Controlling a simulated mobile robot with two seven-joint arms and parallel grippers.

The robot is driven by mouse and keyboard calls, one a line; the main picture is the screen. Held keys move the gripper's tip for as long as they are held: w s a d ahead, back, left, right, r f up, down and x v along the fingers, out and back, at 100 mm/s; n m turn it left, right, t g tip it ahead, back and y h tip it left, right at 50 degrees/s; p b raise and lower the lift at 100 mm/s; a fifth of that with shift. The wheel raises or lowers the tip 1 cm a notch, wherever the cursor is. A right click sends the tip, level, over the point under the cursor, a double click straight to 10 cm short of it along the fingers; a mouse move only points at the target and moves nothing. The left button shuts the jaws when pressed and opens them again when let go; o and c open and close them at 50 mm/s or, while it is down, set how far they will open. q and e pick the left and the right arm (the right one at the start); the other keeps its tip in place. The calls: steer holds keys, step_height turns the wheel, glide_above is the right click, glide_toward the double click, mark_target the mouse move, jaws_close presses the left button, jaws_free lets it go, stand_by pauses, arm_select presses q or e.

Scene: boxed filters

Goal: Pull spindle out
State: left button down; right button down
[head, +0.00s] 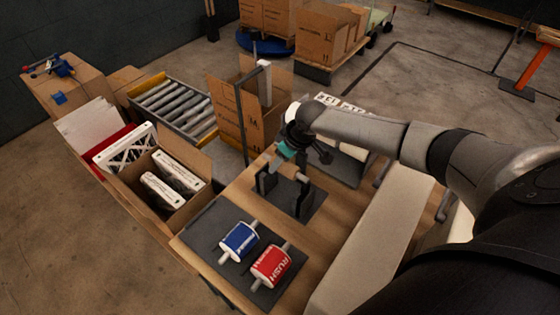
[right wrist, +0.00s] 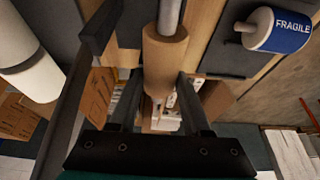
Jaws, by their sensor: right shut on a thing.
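A dark stand with two uprights (head: 303,203) stands on the table. The grey spindle (head: 303,178) shows at it, partly hidden by my right gripper (head: 284,153). In the right wrist view the spindle's grey rod (right wrist: 170,15) runs into a thick brown cylinder (right wrist: 165,55). The fingers of my right gripper (right wrist: 160,85) close around the lower part of this brown cylinder. One dark upright (right wrist: 98,30) is beside it on the left. I cannot tell whether the spindle still rests in both uprights. My left gripper is not in view.
A blue roll (head: 238,241) and a red roll (head: 271,265) lie on a dark mat (head: 205,225) at the near side of the table. An open carton (head: 200,205) with white boxed filters is at the left. A tall open carton (head: 226,108) stands behind the stand.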

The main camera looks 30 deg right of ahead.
steer(key=shift+r, duration=3.95)
